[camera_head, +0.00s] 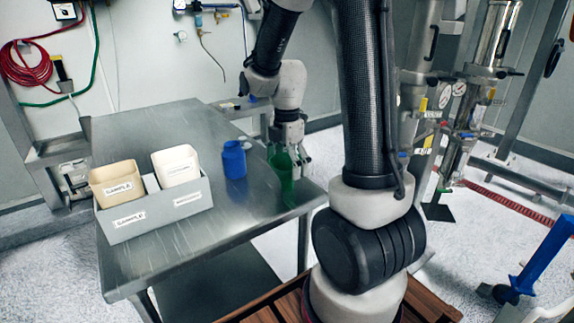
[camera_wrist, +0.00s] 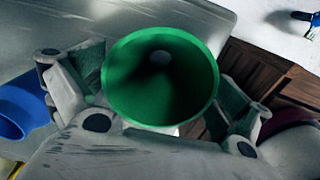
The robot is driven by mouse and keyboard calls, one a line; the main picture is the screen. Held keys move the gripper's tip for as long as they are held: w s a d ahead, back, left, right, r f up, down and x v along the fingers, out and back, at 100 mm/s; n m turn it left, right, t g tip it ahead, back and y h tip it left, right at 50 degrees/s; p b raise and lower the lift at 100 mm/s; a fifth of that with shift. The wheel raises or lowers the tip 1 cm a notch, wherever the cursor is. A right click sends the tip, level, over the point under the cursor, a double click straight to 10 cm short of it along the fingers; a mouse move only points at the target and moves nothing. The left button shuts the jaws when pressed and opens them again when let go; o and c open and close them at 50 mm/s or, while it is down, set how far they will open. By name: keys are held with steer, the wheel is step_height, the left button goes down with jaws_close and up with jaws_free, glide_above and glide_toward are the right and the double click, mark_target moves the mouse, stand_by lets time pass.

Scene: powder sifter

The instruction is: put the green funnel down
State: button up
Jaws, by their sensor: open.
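The green funnel (camera_head: 281,172) is at the right end of the metal table (camera_head: 150,255), beside the blue bottle. In the wrist view its wide round mouth (camera_wrist: 160,75) faces the camera, with a small pale hole at its bottom. My gripper (camera_head: 290,160) is at the funnel, with its fingers to either side of it. In the wrist view the open fingers (camera_wrist: 158,100) flank the funnel, and whether they touch it cannot be told. The funnel's lower end is hidden in the wrist view.
The blue bottle (camera_head: 234,160) stands close to the left of the funnel and also shows in the wrist view (camera_wrist: 20,108). A grey tray (camera_head: 160,214) holds two labelled cream containers (camera_head: 117,183) farther left. The table's right edge is close to the funnel.

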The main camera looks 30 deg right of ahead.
step_height(320, 180, up, 12)
steer(key=s+a+r+m+t, duration=0.1)
steer(key=s+r+m+t, duration=0.1)
steer(key=s+m, duration=0.6)
steer(key=s+a+r+m+t, duration=0.2)
steer(key=s+m, duration=0.6)
steer(key=m, duration=0.2)
steer(key=shift+s, duration=0.25)
